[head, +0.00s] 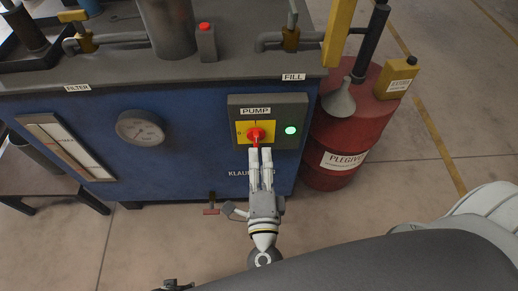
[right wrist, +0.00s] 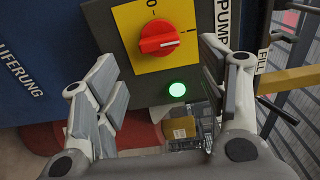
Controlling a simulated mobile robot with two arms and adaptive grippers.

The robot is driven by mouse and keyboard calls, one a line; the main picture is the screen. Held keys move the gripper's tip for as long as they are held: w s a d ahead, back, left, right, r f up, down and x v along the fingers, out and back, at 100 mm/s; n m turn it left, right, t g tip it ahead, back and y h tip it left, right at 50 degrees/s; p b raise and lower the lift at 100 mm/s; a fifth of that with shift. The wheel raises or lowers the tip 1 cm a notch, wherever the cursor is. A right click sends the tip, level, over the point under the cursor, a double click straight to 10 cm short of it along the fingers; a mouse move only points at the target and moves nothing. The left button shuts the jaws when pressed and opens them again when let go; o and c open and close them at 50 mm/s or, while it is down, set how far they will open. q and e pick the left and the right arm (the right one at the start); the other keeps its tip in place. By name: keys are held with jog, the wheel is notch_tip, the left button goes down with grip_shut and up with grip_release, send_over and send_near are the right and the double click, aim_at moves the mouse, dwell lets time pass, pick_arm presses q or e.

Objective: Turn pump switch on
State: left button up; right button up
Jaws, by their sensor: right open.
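The pump switch is a red rotary knob (head: 255,134) on a yellow plate (head: 241,139) in a grey box marked PUMP. In the right wrist view the knob (right wrist: 160,38) has its handle and white mark pointing to the I line, a quarter turn from the 0. A green lamp (head: 291,130) beside it is lit; it also shows in the right wrist view (right wrist: 177,89). My right gripper (head: 257,153) is just below the knob in the head view. Its fingers (right wrist: 160,65) are apart with nothing between them; contact with the knob cannot be told.
The box sits on a blue tank (head: 190,165) with a gauge (head: 140,128) and pipes on top. A red barrel (head: 335,140) with a funnel (head: 340,100) and yellow can (head: 397,78) stands close on the right. Floor beyond the barrel is clear.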

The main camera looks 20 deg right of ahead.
jog(key=v, duration=0.6)
jog(key=shift+s, duration=0.25)
jog(key=shift+a, duration=0.1)
